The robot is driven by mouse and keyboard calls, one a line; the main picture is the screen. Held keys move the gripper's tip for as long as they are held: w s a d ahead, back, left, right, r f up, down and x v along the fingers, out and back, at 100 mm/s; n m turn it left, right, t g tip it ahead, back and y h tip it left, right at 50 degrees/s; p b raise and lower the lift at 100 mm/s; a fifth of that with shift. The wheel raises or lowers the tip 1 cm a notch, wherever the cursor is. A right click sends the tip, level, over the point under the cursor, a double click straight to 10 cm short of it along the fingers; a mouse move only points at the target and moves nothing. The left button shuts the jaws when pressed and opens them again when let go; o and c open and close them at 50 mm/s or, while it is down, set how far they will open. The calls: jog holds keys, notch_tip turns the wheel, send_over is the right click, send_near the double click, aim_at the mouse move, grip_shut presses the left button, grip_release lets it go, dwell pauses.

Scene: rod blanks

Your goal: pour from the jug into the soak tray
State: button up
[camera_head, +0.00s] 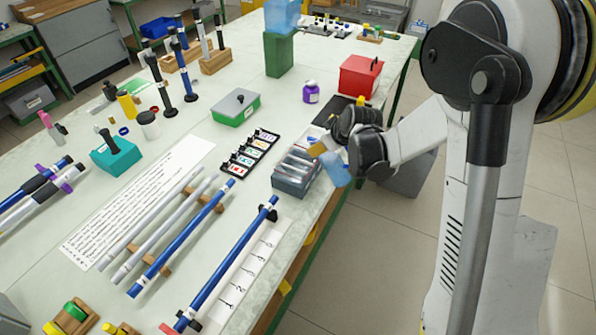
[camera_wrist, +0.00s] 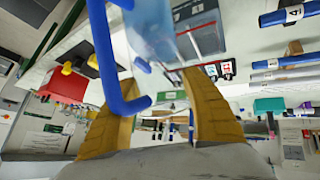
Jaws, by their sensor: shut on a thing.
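The jug (camera_head: 336,168) is pale blue and see-through. It hangs tilted beside the right end of the soak tray, close to its rim. In the wrist view the jug (camera_wrist: 158,38) fills the top middle, with its solid blue handle (camera_wrist: 103,50) running down toward my fingers. My gripper (camera_head: 330,150) is shut on the jug; its tan fingers (camera_wrist: 160,105) stand either side of the handle's lower end. The soak tray (camera_head: 290,187) is a grey-blue box at the table's right edge with grey pieces inside. I cannot make out any liquid stream.
A black rack of labelled cards (camera_head: 252,150) stands left of the tray. Rods (camera_head: 185,235) lie in front on wooden rests. The floor is beyond the table's right edge.

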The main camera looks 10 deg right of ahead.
jog(key=shift+g, duration=0.3)
jog(key=shift+f+h, duration=0.15)
jog(key=shift+h, duration=0.35)
jog(key=shift+f+n+g+h, duration=0.3)
jog(key=shift+g+h, duration=0.1)
jog(key=shift+g, duration=0.2)
dwell(0.6)
jog(key=shift+w+f+h, duration=0.1)
jog(key=shift+f+h, duration=0.1)
jog(key=shift+h, duration=0.1)
jog(key=shift+a, duration=0.1)
dwell(0.4)
jog(key=shift+f+g+h, duration=0.2)
jog(key=shift+g+h, duration=0.1)
jog(key=shift+b, duration=0.3)
